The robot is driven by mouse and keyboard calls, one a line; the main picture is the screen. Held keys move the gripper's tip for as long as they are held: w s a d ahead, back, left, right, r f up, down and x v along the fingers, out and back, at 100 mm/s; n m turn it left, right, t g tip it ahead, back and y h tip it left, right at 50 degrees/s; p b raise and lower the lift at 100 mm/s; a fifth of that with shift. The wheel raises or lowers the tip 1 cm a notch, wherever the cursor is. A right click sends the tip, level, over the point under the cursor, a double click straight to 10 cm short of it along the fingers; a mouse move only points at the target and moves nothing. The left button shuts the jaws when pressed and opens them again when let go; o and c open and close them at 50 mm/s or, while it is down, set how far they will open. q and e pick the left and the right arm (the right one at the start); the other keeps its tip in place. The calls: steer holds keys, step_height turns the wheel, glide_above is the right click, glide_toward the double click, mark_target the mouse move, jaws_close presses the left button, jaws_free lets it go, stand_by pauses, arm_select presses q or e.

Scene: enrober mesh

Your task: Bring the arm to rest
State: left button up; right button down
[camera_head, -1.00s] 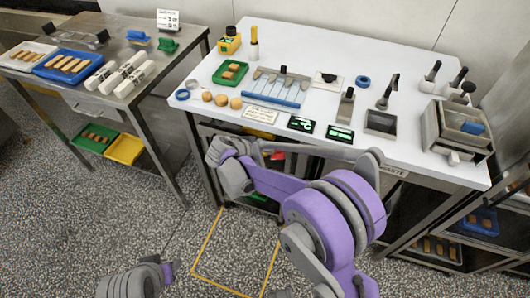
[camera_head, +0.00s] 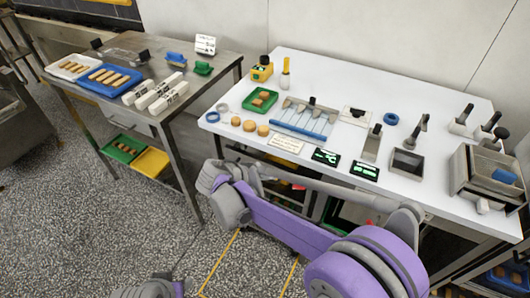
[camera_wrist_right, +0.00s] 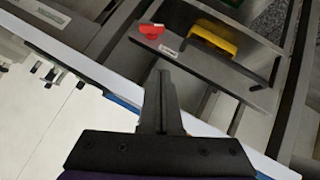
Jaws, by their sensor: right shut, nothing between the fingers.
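My right arm, grey and purple, comes in from the bottom right of the head view and is bent in front of the white-topped table (camera_head: 345,95). Its purple link (camera_head: 285,226) runs left to a grey joint (camera_head: 230,205) near the table's front left corner. Its fingers cannot be made out in the head view. In the right wrist view my right gripper (camera_wrist_right: 163,85) is shut with nothing between the fingers, near a table edge. Only a grey and purple piece of my left arm (camera_head: 150,289) shows at the bottom; its gripper is out of frame.
The table carries a green tray (camera_head: 252,109), a blue-edged rack (camera_head: 300,133), dark displays and a metal box (camera_head: 470,180). A steel table (camera_head: 200,96) with a blue tray (camera_head: 82,77) stands left. Floor at left is clear.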

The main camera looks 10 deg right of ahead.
steer(key=s+d+r+n+y+p, duration=0.1)
steer(key=s+d+r+y+p, duration=0.1)
steer(key=s, duration=0.6)
steer(key=s+d+r+n+y+p, duration=0.2)
steer(key=s+d+r+y+p, duration=0.1)
steer(key=s, duration=0.6)
steer(key=s+d+r+n+y+p, duration=0.1)
steer(key=s+d+r+y+p, duration=0.1)
steer(key=s+d, duration=0.3)
steer(key=s+y+p, duration=0.1)
steer(key=s, duration=0.2)
steer(key=shift+s+r+n+p, duration=0.3)
steer(key=shift+s+r+p, duration=0.05)
steer(key=shift+s, duration=0.05)
